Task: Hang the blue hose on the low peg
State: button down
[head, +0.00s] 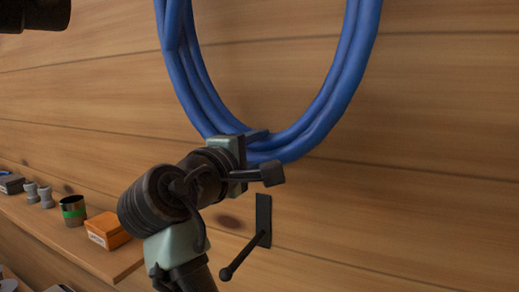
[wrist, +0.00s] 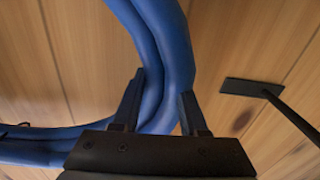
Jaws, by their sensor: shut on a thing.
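The blue hose (head: 356,67) is a coil of several thick loops in front of the wooden wall. Its top is cut off by the head view's upper edge. My gripper (head: 262,150) is shut on the bottom of the coil. In the wrist view the fingers (wrist: 158,112) stand on either side of the blue strands (wrist: 165,60). A dark peg (head: 242,256) on a flat plate (head: 264,220) juts from the wall below and to the right of my gripper. The peg also shows at the right of the wrist view (wrist: 290,113). The hose is apart from this peg.
A wooden shelf (head: 135,258) at the lower left carries an orange box (head: 108,231), a dark can with a green band (head: 73,211) and several small items. The wall (head: 440,160) right of the coil is bare. A dark object (head: 40,15) shows at the top left.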

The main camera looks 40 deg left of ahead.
jog(key=shift+a+f, duration=0.1)
jog(key=shift+f, duration=0.4)
jog(key=shift+w+r+p, duration=0.1)
jog(key=shift+r+p, duration=1.7)
jog(key=shift+r, duration=0.65)
jog(key=shift+s, duration=0.2)
jog(key=v, duration=2)
jog(key=shift+f, duration=0.1)
